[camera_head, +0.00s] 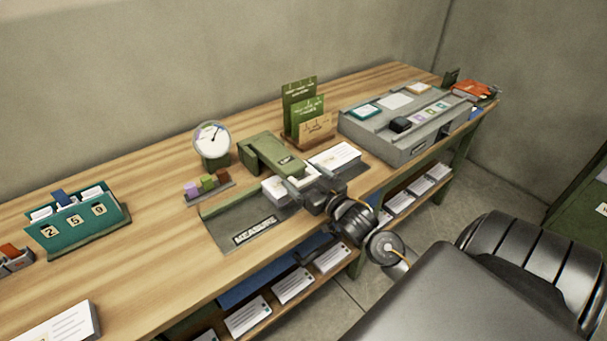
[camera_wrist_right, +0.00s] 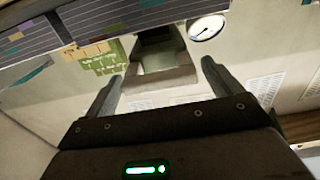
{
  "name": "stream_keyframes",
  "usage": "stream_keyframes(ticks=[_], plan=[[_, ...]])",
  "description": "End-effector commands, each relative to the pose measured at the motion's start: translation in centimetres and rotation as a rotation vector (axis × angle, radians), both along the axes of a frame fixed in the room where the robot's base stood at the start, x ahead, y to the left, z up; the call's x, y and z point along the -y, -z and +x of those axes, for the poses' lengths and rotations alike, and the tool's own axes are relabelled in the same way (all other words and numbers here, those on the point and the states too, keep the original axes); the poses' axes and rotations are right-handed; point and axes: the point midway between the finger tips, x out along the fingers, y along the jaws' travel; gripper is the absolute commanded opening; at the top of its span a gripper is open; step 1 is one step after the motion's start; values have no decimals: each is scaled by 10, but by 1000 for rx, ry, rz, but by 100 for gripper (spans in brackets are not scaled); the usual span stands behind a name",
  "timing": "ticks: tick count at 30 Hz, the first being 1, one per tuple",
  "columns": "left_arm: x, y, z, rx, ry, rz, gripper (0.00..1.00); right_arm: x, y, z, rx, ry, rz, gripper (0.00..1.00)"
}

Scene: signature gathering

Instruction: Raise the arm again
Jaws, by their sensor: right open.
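I cannot tell whether the fingers touch either stack. My left gripper is not in view.
A dial gauge (camera_head: 212,141) and small coloured blocks (camera_head: 208,186) stand left of the device. Green cards (camera_head: 303,105) in a wooden holder stand behind. A grey console (camera_head: 408,120) is at right.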

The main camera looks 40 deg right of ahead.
Motion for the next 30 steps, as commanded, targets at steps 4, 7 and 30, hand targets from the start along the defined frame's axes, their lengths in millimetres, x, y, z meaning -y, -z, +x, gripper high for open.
stream_keyframes(ticks=[4, 7, 30], plan=[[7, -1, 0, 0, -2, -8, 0, 0, 0, 11, -1, -1, 0, 91], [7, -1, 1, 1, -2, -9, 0, 0, 0, 13, -1, 0, 0, 91], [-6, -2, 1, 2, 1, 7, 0, 0, 0, 13, -2, 0, 0, 28]])
